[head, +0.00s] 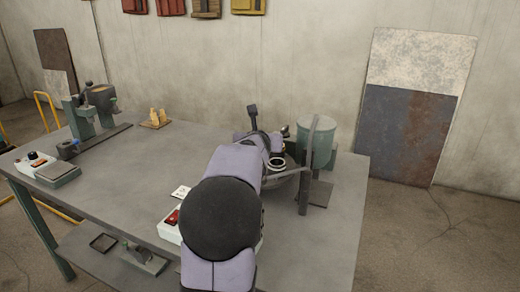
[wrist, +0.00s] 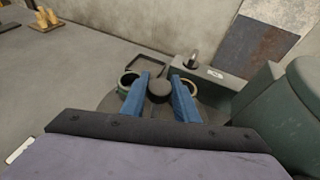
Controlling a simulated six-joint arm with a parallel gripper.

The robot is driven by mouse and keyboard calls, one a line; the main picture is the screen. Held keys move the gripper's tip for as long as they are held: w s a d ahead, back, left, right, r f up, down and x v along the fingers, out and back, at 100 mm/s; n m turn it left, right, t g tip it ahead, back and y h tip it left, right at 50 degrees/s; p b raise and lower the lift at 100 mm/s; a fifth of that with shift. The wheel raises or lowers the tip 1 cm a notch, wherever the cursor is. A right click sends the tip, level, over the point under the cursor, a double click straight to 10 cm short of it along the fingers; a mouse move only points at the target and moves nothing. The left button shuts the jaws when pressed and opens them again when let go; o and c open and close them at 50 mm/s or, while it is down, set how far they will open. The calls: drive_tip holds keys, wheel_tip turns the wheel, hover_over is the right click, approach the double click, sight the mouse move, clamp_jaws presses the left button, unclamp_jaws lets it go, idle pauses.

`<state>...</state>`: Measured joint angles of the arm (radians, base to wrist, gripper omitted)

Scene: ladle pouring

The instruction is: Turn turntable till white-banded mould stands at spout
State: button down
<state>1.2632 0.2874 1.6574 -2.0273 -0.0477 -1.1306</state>
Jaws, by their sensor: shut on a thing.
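My gripper (wrist: 159,98) has its two blue fingers on either side of a round black knob (wrist: 159,87) at the turntable's middle and is shut on it. The dark round turntable (wrist: 101,98) shows partly below the fingers. A mould with a pale ring (wrist: 194,88) stands right of the right finger, and a green-ringed mould (wrist: 125,81) stands left of the left finger. In the head view a white-ringed mould (head: 277,163) shows beside my arm, which hides the gripper and much of the turntable (head: 284,184). I cannot make out the spout clearly.
A green tank (head: 317,143) stands right of the turntable, with a grey upright post (head: 307,168) in front. A grey box (wrist: 211,76) lies behind the moulds. A control box with a red switch (head: 170,222) is left of my arm. The table's middle left is clear.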

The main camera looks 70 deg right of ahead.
drive_tip(key=shift+s+d+n+t+b, duration=0.1)
drive_tip(key=shift+n+t+b, duration=0.7)
drive_tip(key=shift+b, duration=0.15)
drive_tip(key=shift+r+n+t+y+b, duration=0.15)
drive_tip(key=shift+n+t+y+b, duration=0.35)
drive_tip(key=shift+n+t+y, duration=0.4)
drive_tip(key=shift+n+t, duration=0.1)
drive_tip(key=c, duration=1.4)
unclamp_jaws()
drive_tip(key=shift+b+v, duration=0.3)
drive_tip(key=shift+v, duration=3.35)
